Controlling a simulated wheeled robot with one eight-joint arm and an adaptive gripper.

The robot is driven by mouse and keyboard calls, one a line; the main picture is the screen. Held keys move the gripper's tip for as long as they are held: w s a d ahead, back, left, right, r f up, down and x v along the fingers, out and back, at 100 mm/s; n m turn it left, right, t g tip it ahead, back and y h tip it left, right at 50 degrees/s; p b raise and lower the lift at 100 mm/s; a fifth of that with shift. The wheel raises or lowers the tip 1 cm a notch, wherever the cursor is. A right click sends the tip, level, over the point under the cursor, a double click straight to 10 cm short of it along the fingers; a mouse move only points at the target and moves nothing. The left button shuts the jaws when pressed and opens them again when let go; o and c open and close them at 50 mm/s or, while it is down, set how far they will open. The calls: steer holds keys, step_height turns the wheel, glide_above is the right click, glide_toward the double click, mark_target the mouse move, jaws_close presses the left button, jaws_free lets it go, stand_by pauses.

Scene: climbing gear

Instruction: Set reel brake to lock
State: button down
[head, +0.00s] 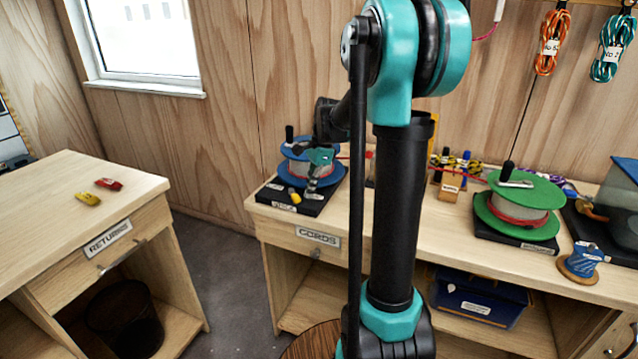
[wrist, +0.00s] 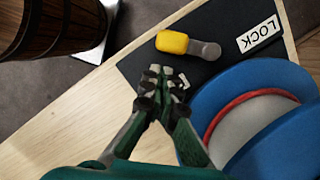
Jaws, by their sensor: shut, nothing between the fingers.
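The blue reel (head: 326,180) stands on a black base (head: 322,199) at the left end of the cords bench; it also shows in the wrist view (wrist: 205,105). Its brake lever has a yellow knob (wrist: 172,42) and a grey arm. In the wrist view the knob points away from the white LOCK label (wrist: 261,34), and the grey end lies nearer to it. The knob also shows in the head view (head: 294,195). My gripper (wrist: 160,82) is shut and empty, over the base's edge beside the reel, apart from the lever in the picture. Any second label is not readable.
A green reel (head: 518,205) stands farther right on the bench (head: 395,225). Small bottles and cords lie between the reels. A wooden barrel (wrist: 50,25) stands on the floor before the bench. The returns table (head: 60,210) is at the left, with floor between.

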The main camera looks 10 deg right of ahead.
steer(key=shift+s+a, duration=0.1)
steer(key=shift+a, duration=0.5)
